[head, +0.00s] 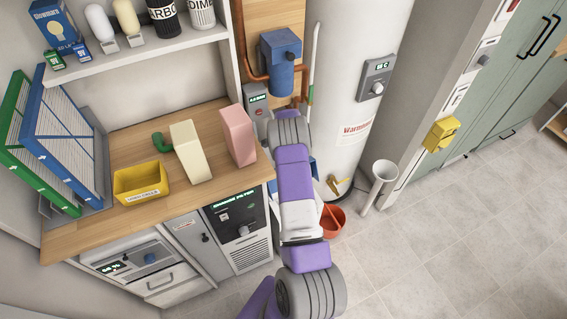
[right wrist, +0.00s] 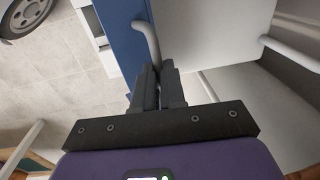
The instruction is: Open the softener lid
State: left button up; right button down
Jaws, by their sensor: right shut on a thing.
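In the right wrist view a blue panel (right wrist: 124,38), which looks like the softener lid, has a curved light-grey handle (right wrist: 147,40). My right gripper (right wrist: 158,72) is shut on this handle, close beside the panel. A pale, box-like surface (right wrist: 205,35) lies just right of the panel. How far the lid is raised I cannot tell. In the head view a small piece of blue (head: 312,167) shows behind my right arm, which hides most of that spot and the gripper itself. My left gripper is not in view.
A wooden counter (head: 105,208) left of my arm holds a yellow bin (head: 140,185), a cream container (head: 190,150) and a pink one (head: 238,137). A white tank (head: 350,60) stands behind. An orange bucket (head: 334,218) is right of my arm. Floor at right is clear.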

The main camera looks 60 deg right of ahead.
jog(key=w+d+b, duration=0.1)
jog(key=b, duration=0.1)
jog(key=w+d+f+g+b, duration=0.1)
jog(key=shift+w+f+b, duration=0.15)
jog(key=shift+w+b, duration=0.25)
jog(key=shift+w, duration=0.1)
dwell(0.4)
jog(key=c, duration=1.2)
grip_release()
